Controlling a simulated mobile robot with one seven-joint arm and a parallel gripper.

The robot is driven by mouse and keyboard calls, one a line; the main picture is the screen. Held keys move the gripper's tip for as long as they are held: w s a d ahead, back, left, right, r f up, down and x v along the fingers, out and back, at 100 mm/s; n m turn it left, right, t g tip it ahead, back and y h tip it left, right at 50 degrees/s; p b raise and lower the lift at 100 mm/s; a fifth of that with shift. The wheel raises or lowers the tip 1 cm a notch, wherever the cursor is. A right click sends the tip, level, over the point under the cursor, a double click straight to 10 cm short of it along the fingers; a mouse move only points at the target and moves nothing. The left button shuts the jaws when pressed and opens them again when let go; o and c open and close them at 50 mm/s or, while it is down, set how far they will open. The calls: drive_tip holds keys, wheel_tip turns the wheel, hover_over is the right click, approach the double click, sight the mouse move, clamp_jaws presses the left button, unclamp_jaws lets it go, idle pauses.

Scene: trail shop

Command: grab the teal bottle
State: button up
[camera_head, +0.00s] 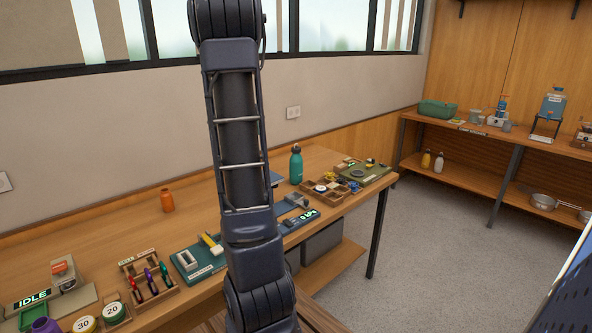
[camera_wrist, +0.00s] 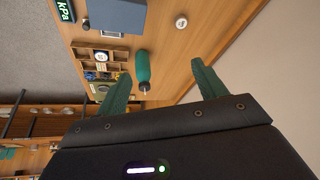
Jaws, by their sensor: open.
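The teal bottle (camera_head: 296,165) stands upright at the back of the wooden workbench, right of my arm in the head view. It has a dark cap. In the wrist view the teal bottle (camera_wrist: 142,68) appears ahead of my gripper (camera_wrist: 160,88), in the gap between the two green fingers and a little beyond their tips. The fingers are spread wide with nothing between them. My gripper is not visible in the head view; only my dark arm shows there.
A wooden sorting tray (camera_head: 322,190) of small parts sits right of the bottle. A blue device with a kPa display (camera_head: 296,219) lies in front of it. An orange bottle (camera_head: 167,200) stands farther left. The bench (camera_head: 110,226) is clear around the orange bottle.

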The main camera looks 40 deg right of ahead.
drive_tip(key=w+d+f+m+g+h, duration=0.1)
drive_tip(key=w+d+f, duration=0.1)
drive_tip(key=d, duration=0.4)
drive_tip(key=w+d+f+m, duration=0.2)
drive_tip(key=d+f, duration=0.1)
drive_tip(key=d, duration=0.4)
drive_tip(key=m+g+h, duration=0.2)
approach(296, 147)
drive_tip(key=f, duration=0.1)
drive_tip(key=shift+x, duration=5.65)
drive_tip(key=shift+s, duration=0.2)
drive_tip(key=c, duration=1.4)
drive_tip(key=shift+r, duration=0.1)
